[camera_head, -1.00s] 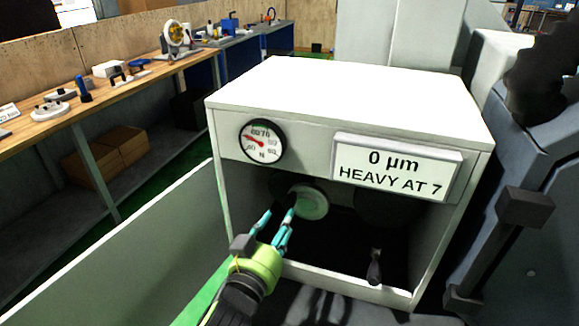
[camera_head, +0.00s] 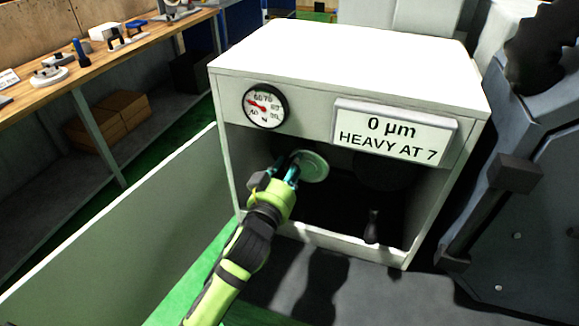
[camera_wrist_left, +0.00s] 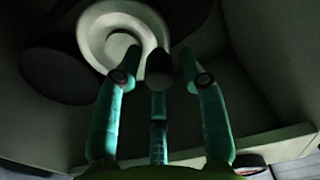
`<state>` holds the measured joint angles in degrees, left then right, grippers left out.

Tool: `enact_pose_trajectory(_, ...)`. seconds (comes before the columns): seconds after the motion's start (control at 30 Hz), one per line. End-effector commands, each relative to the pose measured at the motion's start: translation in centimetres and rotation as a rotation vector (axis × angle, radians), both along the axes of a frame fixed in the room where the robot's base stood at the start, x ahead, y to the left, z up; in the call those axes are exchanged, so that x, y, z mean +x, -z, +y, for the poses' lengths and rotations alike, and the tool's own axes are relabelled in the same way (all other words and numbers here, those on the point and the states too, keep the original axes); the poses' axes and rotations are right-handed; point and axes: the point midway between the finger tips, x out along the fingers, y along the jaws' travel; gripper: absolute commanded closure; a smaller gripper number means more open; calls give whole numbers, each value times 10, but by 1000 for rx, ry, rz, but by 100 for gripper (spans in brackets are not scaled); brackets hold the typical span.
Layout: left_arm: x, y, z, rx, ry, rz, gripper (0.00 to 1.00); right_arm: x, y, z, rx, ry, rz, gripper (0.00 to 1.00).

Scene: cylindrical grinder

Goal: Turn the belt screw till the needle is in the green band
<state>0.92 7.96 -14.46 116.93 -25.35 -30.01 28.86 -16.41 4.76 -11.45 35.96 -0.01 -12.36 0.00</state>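A round gauge (camera_head: 265,106) on the front of a white cabinet (camera_head: 350,65) has a red needle pointing to the left and slightly up. I cannot make out a green band on it. Inside the open front is a pale round disc (camera_head: 311,167), which also shows with a raised hub in the left wrist view (camera_wrist_left: 98,38). My left gripper (camera_head: 285,170) is at the disc's left edge, its teal fingers spread and nothing visible between them. Contact cannot be told. A dark handle (camera_head: 373,226), possibly the belt screw, stands lower right in the cabinet. My right gripper is not in view.
A sign (camera_head: 393,132) reads "0 µm, HEAVY AT 7". The cabinet's open door (camera_head: 120,235) extends to the left. A workbench (camera_head: 110,66) with tools stands beyond it. Dark machinery (camera_head: 515,210) is close on the right. The cabinet interior is dark.

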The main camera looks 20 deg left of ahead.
Motion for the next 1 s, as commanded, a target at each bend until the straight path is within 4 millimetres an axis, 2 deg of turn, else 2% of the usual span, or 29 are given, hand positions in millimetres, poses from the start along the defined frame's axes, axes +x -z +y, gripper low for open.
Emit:
enact_pose_trajectory(0.03, 0, 0, 0, 0, 0, 0, 88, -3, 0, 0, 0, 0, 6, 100)
enact_pose_trajectory(0.07, 0, 0, 0, 0, 0, 0, 100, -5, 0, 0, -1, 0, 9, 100)
enact_pose_trajectory(0.3, 0, -1, 0, 4, -1, -2, 100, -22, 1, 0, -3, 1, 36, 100)
enact_pose_trajectory(0.53, 0, -5, -1, 62, -1, -6, 100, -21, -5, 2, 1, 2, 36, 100)
enact_pose_trajectory(1.0, 0, -16, -12, 408, -3, -21, 100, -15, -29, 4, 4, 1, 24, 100)
